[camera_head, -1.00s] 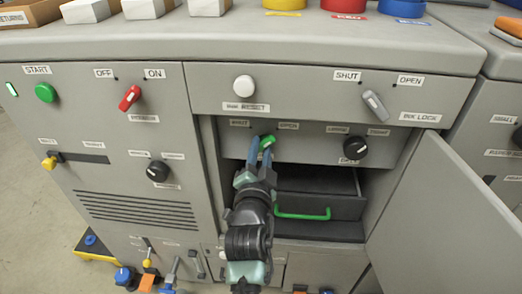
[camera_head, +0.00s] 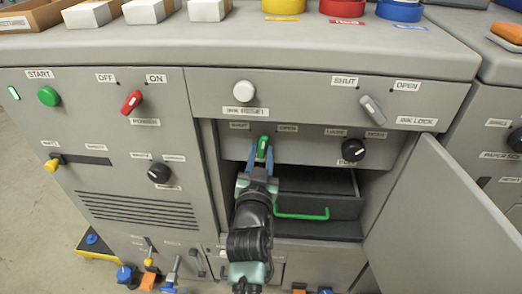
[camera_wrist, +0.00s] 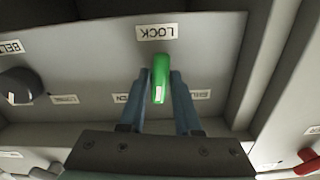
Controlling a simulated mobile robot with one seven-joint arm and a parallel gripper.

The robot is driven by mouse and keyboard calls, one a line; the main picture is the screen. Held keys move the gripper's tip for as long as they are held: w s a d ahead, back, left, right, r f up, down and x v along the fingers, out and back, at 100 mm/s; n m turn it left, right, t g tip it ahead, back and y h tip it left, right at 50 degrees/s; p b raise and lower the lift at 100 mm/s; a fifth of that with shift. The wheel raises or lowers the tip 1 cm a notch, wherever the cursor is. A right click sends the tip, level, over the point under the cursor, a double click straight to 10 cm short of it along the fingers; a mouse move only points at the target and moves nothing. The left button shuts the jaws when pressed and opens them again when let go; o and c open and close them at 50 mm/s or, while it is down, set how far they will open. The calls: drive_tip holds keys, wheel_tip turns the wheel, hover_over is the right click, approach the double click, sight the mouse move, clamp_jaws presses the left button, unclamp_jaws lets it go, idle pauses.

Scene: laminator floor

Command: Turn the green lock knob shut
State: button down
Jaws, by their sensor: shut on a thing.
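The green lock knob (camera_head: 263,142) is on the recessed panel above the drawer, its bar near upright between the SHUT label (camera_head: 239,126) on the left and the OPEN label (camera_head: 288,128) on the right. My gripper (camera_head: 261,153) is shut on it, with one blue finger on each side. In the wrist view, the knob (camera_wrist: 160,78) sits between the fingers, and the upside-down LOCK label (camera_wrist: 157,32) is above it. There the bar leans slightly.
An open door (camera_head: 440,215) stands to the right of the bay. A drawer with a green handle (camera_head: 300,216) is under the panel, close to my arm. A black knob (camera_head: 350,150) is to the right on the same panel. A white reset button (camera_head: 243,88) is above.

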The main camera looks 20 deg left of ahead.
drive_tip(key=n+p, duration=0.1)
drive_tip(key=n, duration=0.4)
drive_tip(key=shift+d+r+n+p, duration=0.1)
drive_tip(key=shift+n+p, duration=0.25)
drive_tip(key=shift+n, duration=0.05)
drive_tip(key=n+p, duration=0.1)
drive_tip(key=n, duration=0.3)
drive_tip(key=shift+n, duration=0.4)
drive_tip(key=c, duration=0.6)
unclamp_jaws()
drive_tip(key=p+v, duration=0.5)
drive_tip(key=v, duration=0.8)
drive_tip(key=shift+p, duration=0.4)
drive_tip(key=shift+w, duration=0.1)
